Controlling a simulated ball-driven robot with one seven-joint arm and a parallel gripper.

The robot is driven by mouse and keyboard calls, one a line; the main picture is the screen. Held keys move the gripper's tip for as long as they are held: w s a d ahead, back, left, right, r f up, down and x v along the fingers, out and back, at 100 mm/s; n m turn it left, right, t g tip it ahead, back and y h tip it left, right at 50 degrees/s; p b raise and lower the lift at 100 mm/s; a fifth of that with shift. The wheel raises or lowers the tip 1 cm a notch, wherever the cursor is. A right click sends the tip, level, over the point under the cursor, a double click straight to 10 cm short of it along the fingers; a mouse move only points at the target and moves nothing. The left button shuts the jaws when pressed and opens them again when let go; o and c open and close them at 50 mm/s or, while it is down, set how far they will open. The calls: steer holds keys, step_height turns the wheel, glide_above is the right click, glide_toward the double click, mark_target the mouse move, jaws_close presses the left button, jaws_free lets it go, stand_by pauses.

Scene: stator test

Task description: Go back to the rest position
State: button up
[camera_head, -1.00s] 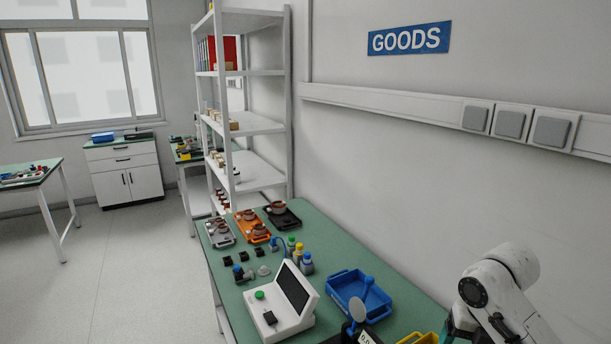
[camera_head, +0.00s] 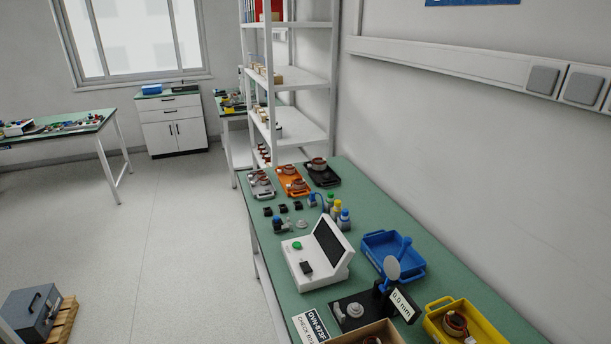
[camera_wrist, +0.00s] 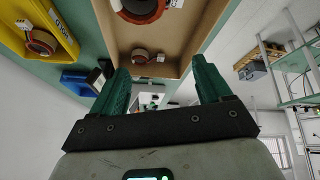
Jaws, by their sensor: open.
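My gripper (camera_wrist: 160,95) shows in the wrist view with its two green fingers spread apart and nothing between them. Past the fingertips is a cardboard-brown box (camera_wrist: 182,15) holding copper-coloured stator rings (camera_wrist: 138,8). In the head view my arm and gripper are out of sight. The green bench (camera_head: 436,256) runs along the wall. The brown box (camera_head: 392,333) is cut off at its near edge, beside a yellow tray (camera_head: 484,343) with a stator (camera_head: 455,324) in it.
A white tester with a dark screen (camera_head: 330,247), a blue tray (camera_head: 376,240) and a dial gauge stand (camera_head: 391,268) are on the bench. Small trays with stators lie near the shelf (camera_head: 301,75). A grey toolbox (camera_head: 32,312) stands at lower left.

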steer(key=s+d+f+m+h, duration=0.25)
steer(key=s+d+m, duration=0.35)
steer(key=s+m, duration=0.3)
steer(key=s+f+g+b, duration=0.4)
steer(key=s+f+b, duration=0.6)
steer(key=f, duration=0.5)
steer(key=shift+s+d+n, duration=0.2)
steer(key=shift+d+n, duration=0.15)
steer(key=shift+n, duration=0.05)
